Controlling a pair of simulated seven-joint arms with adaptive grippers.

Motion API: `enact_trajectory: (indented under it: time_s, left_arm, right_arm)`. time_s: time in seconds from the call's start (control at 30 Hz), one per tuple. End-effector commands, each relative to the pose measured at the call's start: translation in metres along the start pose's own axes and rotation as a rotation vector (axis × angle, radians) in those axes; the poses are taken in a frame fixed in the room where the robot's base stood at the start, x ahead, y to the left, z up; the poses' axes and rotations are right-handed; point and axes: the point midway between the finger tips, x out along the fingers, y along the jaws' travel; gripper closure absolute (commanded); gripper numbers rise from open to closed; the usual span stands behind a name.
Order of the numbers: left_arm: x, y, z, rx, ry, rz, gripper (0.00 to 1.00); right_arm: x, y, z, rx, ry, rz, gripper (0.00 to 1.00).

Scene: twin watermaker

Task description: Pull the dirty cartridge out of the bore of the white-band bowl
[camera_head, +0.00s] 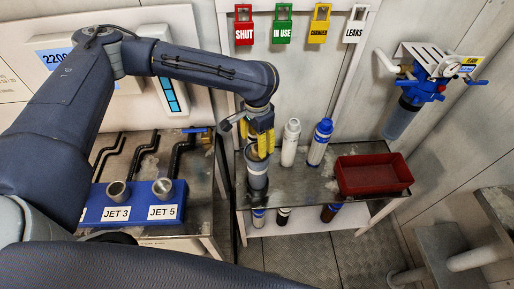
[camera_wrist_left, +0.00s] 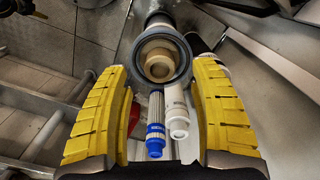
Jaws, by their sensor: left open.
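The grey bowl with a white band (camera_head: 257,172) stands upright at the left end of the metal bench. In the left wrist view its round dark rim (camera_wrist_left: 183,63) faces me. The dirty cartridge (camera_wrist_left: 157,62) shows there as a tan ring sunk in the bore; in the head view the gripper hides it. My left gripper (camera_head: 260,146) has yellow fingers and is just above the bowl's mouth. It is open and empty, with its fingers on either side of the bowl in the left wrist view. My right gripper is not in view.
Right of the bowl stand a white cartridge (camera_head: 290,143) and a blue-capped one (camera_head: 319,143). A red tray (camera_head: 373,174) sits at the bench's right end. A blue JET 3/JET 5 block (camera_head: 133,207) is at left. A blue filter unit (camera_head: 425,85) hangs on the right wall.

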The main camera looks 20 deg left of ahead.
Motion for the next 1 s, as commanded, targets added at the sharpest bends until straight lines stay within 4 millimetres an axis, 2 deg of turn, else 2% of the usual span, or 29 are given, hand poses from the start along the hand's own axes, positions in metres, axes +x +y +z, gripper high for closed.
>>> enact_trajectory:
  time_s: [0.1, 0.3, 0.8, 1.0]
  left_arm:
    - [0.015, 0.001, 0.000, 0.000, -0.001, 0.002, 0.38]
    - [0.030, 0.001, 0.000, -0.001, 0.000, 0.002, 0.38]
    - [0.036, 0.001, 0.000, 0.000, 0.000, 0.001, 0.36]
    - [0.036, 0.001, 0.000, 0.000, 0.000, 0.001, 0.59]
  right_arm:
    - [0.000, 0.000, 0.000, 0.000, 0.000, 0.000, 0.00]
    - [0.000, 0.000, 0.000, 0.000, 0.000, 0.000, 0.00]
    - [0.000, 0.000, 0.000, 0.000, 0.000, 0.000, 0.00]
    - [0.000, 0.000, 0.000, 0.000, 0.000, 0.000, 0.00]
